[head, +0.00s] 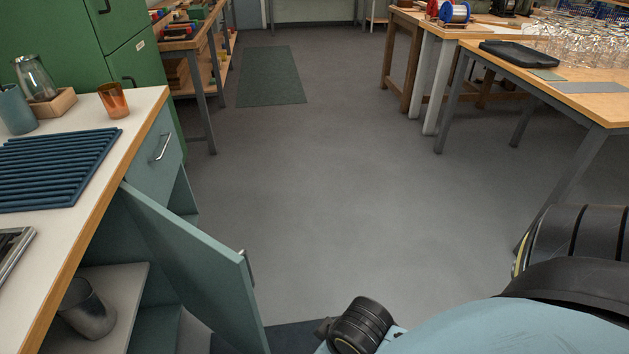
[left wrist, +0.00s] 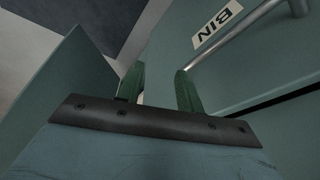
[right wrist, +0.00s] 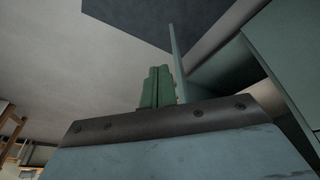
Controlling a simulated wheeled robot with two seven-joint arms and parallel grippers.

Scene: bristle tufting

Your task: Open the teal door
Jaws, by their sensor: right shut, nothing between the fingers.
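The teal door (head: 190,268) of the counter cabinet stands ajar at lower left in the head view, swung out over the floor. Its metal handle (head: 247,268) is on the outer face near the free edge. In the right wrist view the door (right wrist: 176,62) shows as a thin upright edge. My right gripper (right wrist: 158,72) is shut and empty, close beside that edge; I cannot tell if they touch. My left gripper (left wrist: 160,80) is open and empty, near a teal front with a bar handle (left wrist: 235,33) and a BIN label (left wrist: 218,28). Neither gripper's fingers show in the head view.
Inside the cabinet a grey cup (head: 88,308) stands on a shelf (head: 125,285). A teal drawer (head: 155,155) above is closed. The white counter (head: 100,195) bears a ribbed blue mat (head: 55,168) and an orange glass (head: 114,100). The floor (head: 330,200) between the counter and right tables is clear.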

